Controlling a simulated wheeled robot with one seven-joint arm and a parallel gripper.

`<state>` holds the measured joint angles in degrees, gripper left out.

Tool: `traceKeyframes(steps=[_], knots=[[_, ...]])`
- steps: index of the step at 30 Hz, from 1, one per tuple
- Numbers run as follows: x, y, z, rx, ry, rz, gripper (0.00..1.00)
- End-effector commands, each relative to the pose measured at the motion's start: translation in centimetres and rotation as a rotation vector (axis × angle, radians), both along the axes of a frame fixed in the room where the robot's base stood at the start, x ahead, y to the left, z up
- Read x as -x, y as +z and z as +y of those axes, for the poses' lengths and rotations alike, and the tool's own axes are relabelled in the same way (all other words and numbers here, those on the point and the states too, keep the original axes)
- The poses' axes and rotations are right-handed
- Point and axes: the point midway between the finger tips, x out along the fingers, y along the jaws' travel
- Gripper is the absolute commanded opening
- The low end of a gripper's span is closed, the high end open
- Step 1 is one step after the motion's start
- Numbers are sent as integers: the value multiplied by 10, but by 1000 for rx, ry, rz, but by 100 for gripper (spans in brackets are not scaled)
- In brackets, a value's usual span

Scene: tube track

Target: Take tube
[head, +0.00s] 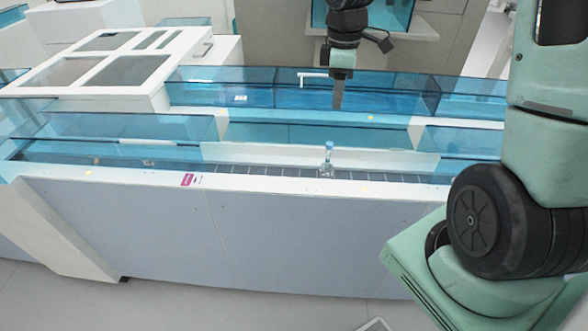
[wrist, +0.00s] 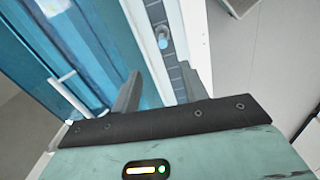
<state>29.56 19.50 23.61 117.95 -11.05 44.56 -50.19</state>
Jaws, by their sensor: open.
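A small tube (head: 328,160) with a light blue cap stands upright on the dark track (head: 258,170) near the front edge of the machine. In the wrist view the tube (wrist: 163,42) shows from above, on the dark strip beyond my fingertips and roughly between their lines. My gripper (head: 338,105) points down, above and behind the tube in the head view, clear of it. In the wrist view my gripper (wrist: 160,84) has its two dark fingers apart with nothing between them.
Blue transparent covers (head: 300,90) and a low white wall (head: 310,153) lie behind the track. A white handle (head: 313,75) stands up at the back. A white framed panel (head: 110,65) is at the left. Grey floor lies in front.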

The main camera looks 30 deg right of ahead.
Motion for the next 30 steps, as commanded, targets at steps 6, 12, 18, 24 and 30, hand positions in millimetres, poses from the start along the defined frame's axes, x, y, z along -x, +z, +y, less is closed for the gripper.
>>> traceKeyframes(steps=[6, 12, 18, 24, 30], knots=[[1, -39, 1, -3, 2, 7, 44], [1, -81, 2, -4, 1, 6, 44], [1, -111, 1, -1, 2, 3, 44], [1, -123, 2, -2, 1, 2, 44], [2, -152, 8, -2, 2, 4, 44]])
